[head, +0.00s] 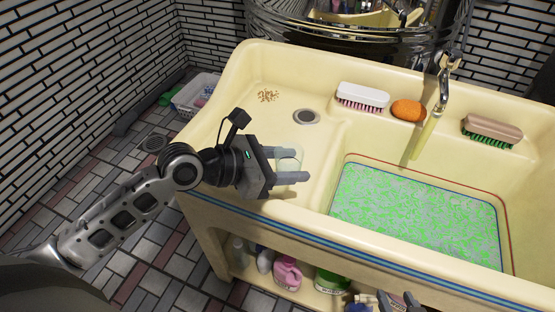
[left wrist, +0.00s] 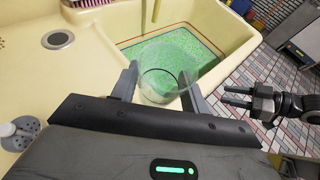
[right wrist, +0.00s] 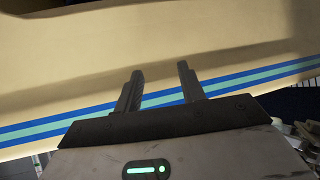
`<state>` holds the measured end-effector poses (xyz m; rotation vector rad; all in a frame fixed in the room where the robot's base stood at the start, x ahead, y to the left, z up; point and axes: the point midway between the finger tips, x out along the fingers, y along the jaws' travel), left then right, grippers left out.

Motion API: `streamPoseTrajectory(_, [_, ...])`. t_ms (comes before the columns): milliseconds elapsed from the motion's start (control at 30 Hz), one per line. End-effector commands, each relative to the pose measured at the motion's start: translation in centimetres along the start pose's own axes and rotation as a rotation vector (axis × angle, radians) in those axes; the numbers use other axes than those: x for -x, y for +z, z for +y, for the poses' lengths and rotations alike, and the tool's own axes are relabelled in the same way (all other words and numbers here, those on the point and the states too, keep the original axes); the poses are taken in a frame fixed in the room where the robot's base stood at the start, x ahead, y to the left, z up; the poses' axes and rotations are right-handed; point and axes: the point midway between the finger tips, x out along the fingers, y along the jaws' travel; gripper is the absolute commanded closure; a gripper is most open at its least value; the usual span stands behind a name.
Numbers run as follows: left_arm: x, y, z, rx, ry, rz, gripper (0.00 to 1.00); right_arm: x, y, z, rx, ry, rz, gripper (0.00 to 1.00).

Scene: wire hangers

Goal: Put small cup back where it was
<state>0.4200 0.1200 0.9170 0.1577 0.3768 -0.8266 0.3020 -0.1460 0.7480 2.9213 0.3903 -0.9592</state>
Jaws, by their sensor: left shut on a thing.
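The small cup is clear and glassy (left wrist: 166,68) and sits between the fingers of my left gripper (left wrist: 160,88) in the left wrist view. In the head view my left gripper (head: 292,166) is shut on the cup (head: 289,156), over the left, flat part of the cream sink (head: 262,60). The fingers partly hide the cup there. My right gripper (right wrist: 160,78) is open and empty, facing the sink's striped front. It also shows at the right of the left wrist view (left wrist: 236,97) and low in the head view (head: 385,303).
A white brush (head: 362,95), an orange sponge (head: 408,110) and a brown brush (head: 493,128) lie along the back ledge. The tap (head: 445,75) stands over the basin with green-patterned bottom (head: 415,208). A drain (head: 306,116) lies behind my left gripper. Bottles stand below.

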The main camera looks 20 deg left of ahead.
Motion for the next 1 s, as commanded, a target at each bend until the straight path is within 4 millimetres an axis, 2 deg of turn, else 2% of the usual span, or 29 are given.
streamPoseTrajectory(133, [-1.9,-1.0,3.2,-0.003,0.007,0.0,0.77,-0.6,0.9,0.0,-0.003,-0.002,-0.004,0.6])
streamPoseTrajectory(333, [-4.8,-2.2,7.7,0.001,0.008,-0.002,0.77,-0.9,1.2,-0.3,-0.021,-0.013,0.015,0.6])
streamPoseTrajectory(500, [-7.1,-4.9,10.1,0.003,0.006,0.0,0.77,-1.4,1.9,-0.6,-0.045,-0.025,0.026,0.6])
streamPoseTrajectory(767, [-8.6,-6.3,11.7,0.001,0.003,-0.001,0.77,-1.5,1.4,-0.9,-0.074,-0.034,0.051,0.6])
streamPoseTrajectory(1000, [-10.0,-9.2,12.0,0.002,0.003,0.0,0.77,-1.9,1.6,-0.9,-0.086,-0.041,0.065,0.6])
